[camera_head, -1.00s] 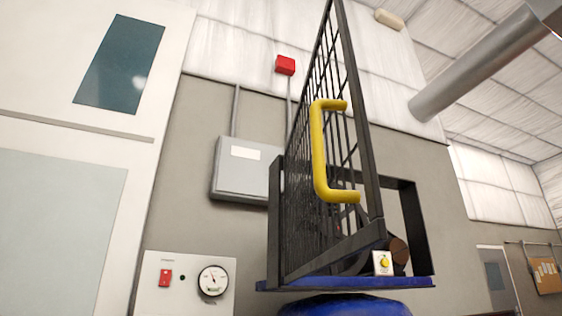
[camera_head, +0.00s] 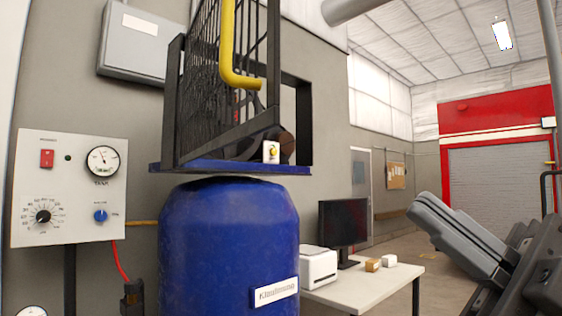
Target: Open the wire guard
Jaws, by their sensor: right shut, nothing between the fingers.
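The wire guard (camera_head: 213,75) is a dark panel of upright bars in a black frame, at the upper left of the head view. It stands upright on a blue plate (camera_head: 225,167), and its top is cut off. A yellow bar handle (camera_head: 226,45) is on its face; only its lower part shows. My right gripper (camera_head: 418,207) is at the right edge, shut and empty, its grey fingers pointing up and left. It is well to the right of the guard and touches nothing that I can see. My left gripper is out of view.
A large blue drum (camera_head: 228,245) stands under the plate. A control panel (camera_head: 65,190) with gauge and knobs is at the left. A white table (camera_head: 385,285) with a monitor (camera_head: 342,222) is behind, between drum and gripper. Open floor lies farther back.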

